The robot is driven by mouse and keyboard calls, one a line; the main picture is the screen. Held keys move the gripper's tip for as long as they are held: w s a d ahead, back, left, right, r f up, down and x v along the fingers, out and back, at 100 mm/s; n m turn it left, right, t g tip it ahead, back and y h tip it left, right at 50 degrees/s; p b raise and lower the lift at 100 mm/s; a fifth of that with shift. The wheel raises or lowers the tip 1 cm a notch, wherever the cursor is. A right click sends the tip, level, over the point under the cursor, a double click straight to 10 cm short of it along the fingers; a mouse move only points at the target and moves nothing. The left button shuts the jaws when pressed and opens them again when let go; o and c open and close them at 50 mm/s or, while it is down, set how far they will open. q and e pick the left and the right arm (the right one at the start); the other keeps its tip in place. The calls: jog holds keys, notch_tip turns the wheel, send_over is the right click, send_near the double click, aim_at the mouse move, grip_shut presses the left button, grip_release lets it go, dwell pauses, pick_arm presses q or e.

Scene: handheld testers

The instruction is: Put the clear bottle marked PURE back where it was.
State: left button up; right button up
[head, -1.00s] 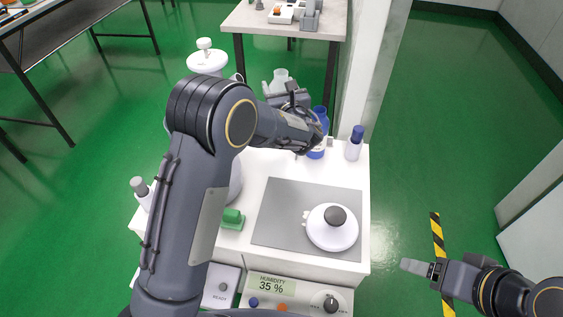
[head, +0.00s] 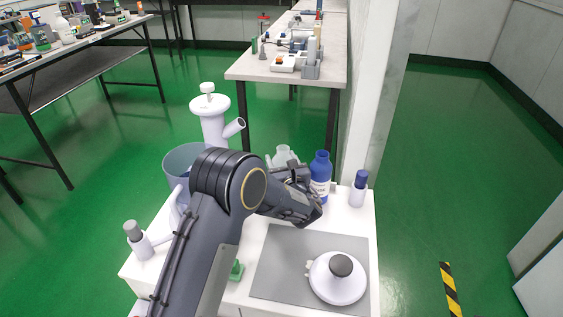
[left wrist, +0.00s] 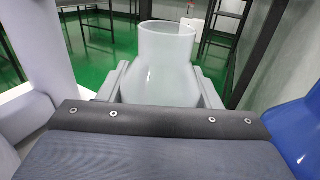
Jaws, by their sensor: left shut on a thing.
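The clear bottle (head: 283,154) is a pale translucent bottle with a wide open neck, upright at the back of the white bench top. In the left wrist view the bottle (left wrist: 165,65) stands between the two fingers of my left gripper (left wrist: 163,88), which is shut on it. In the head view my left gripper (head: 285,168) hides the bottle's lower part, so I cannot tell whether its base touches the bench. No PURE marking is readable. My right gripper is out of view.
A blue bottle (head: 320,168) stands close on the right, also at the wrist view's edge (left wrist: 303,135). A blue-capped bottle (head: 358,190) is further right. A white vessel (head: 212,118) and grey bin (head: 184,158) are left. A white round device (head: 338,280) sits on the grey mat (head: 272,275).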

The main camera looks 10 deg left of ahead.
pick_arm(q)
jog(key=shift+f, duration=0.2)
jog(key=o, duration=1.3)
jog(key=shift+r, duration=0.15)
jog(key=shift+s+d+r, duration=0.1)
jog(key=shift+s+d, duration=0.05)
jog(key=p+v, duration=0.2)
jog(key=v, duration=0.9)
jog(key=shift+s+d, duration=0.1)
jog(key=shift+s, duration=0.2)
